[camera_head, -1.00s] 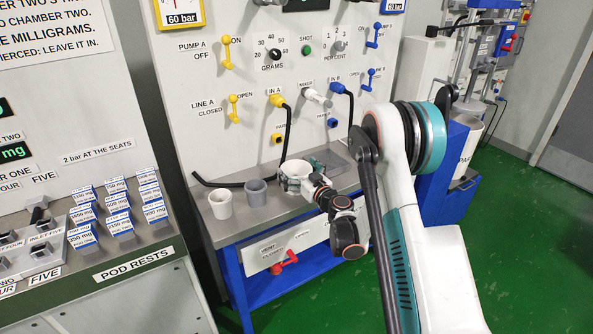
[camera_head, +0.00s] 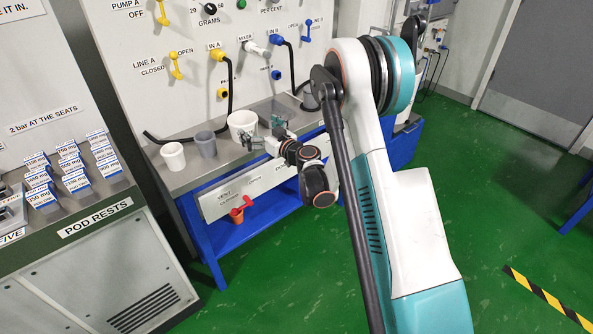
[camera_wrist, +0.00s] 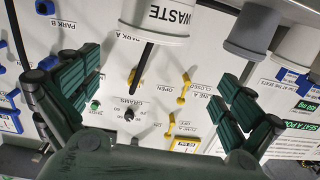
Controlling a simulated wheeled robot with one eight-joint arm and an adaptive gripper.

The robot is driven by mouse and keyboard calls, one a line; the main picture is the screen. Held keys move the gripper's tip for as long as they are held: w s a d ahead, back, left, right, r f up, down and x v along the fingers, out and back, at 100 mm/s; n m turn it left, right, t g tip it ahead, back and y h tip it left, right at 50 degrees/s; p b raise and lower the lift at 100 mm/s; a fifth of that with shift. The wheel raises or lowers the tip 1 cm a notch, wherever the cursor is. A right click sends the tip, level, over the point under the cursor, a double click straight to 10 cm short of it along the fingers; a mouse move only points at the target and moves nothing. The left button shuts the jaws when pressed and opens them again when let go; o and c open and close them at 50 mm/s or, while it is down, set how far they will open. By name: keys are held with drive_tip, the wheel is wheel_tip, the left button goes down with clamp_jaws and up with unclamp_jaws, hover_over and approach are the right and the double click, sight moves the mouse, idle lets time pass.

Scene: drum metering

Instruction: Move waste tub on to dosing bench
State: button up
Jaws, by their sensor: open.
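The waste tub (camera_head: 242,123) is the large white tub standing upright on the steel top of the dosing bench (camera_head: 180,181), at the right of two smaller tubs. Its "WASTE" label shows upside down at the top of the wrist view (camera_wrist: 168,14). My gripper (camera_head: 264,136) is just in front and to the right of the tub in the head view. Its green fingers are spread wide and empty in the wrist view (camera_wrist: 158,85), with the tub beyond them and apart. The head view does not clearly show the gap between fingers and tub.
A grey tub (camera_head: 205,144) and a smaller white tub (camera_head: 173,156) stand left of the waste tub. Black hoses (camera_head: 230,85) hang from the panel behind. A red valve handle (camera_head: 240,211) sticks out below the bench top. Labelled pods (camera_head: 75,168) stand at left.

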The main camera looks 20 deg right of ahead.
drive_tip(key=s+a+r+g, duration=0.3)
drive_tip(key=s+r, duration=0.5)
drive_tip(key=s+a+r+g, duration=0.2)
drive_tip(key=s+a+r, duration=0.2)
drive_tip(key=s+r, duration=0.4)
drive_tip(key=s+d+f+m+g+h, duration=0.1)
drive_tip(key=s+d+h, duration=0.1)
drive_tip(key=s, duration=0.8)
drive_tip(key=s+d+f+m+g+h, duration=0.1)
drive_tip(key=s+d+g+h, duration=0.1)
drive_tip(key=s, duration=0.8)
drive_tip(key=s+d+f+m+g+h, duration=0.1)
drive_tip(key=s+d+f+m+h, duration=0.1)
drive_tip(key=s, duration=0.8)
drive_tip(key=shift+s+d+g, duration=0.3)
drive_tip(key=shift+s+d, duration=0.1)
drive_tip(key=shift+d, duration=0.15)
